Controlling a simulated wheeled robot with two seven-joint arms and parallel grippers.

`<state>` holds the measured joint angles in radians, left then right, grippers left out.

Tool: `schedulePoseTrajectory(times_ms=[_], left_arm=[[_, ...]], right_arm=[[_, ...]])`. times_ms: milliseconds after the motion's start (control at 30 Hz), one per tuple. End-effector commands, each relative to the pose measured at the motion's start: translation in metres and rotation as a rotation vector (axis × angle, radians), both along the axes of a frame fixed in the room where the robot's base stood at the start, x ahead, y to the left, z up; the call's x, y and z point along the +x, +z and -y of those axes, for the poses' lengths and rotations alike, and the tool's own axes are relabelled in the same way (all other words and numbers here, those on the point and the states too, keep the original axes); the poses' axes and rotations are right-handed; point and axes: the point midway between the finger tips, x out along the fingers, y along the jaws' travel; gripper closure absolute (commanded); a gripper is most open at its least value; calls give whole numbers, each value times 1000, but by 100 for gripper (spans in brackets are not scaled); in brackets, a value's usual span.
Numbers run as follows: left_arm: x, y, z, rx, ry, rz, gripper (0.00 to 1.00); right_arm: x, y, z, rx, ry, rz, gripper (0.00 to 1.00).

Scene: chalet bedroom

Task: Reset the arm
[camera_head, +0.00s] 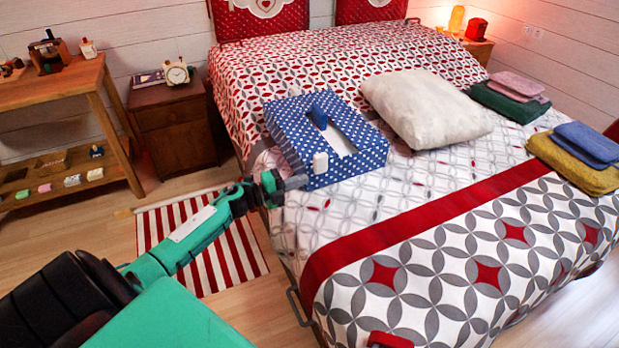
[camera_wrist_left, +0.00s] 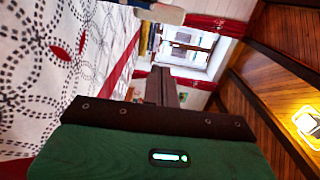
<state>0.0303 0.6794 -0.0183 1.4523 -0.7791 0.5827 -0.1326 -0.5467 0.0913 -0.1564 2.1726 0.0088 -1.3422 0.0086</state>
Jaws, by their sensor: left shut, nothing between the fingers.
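My left arm (camera_head: 190,235) reaches in from the left, and its gripper (camera_head: 297,182) is at the near left side of the bed, by the front edge of a blue box with white dots (camera_head: 290,135). I cannot tell whether it touches the box. The left gripper is shut and empty; its closed dark fingers also show in the left wrist view (camera_wrist_left: 161,88). My right gripper is not in view.
The bed (camera_head: 440,190) carries the box, a white pillow (camera_head: 425,108) and folded towels (camera_head: 595,145). A wooden shelf table (camera_head: 60,82) and nightstand (camera_head: 175,125) stand left. A striped rug (camera_head: 225,260) lies beside the bed.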

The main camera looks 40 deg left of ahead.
Motion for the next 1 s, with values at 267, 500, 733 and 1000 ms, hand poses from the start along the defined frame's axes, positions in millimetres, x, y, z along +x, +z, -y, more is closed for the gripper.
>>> schedulePoseTrajectory(times_ms=[267,500,733,1000], left_arm=[[-35,-1,-19,-1,-1,-2,100],[-44,0,-25,0,0,0,100],[-44,-1,-23,-11,9,-3,100],[-54,-35,8,-243,255,-108,100]], right_arm=[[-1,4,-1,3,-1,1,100],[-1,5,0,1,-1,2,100],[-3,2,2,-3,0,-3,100],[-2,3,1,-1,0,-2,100]])
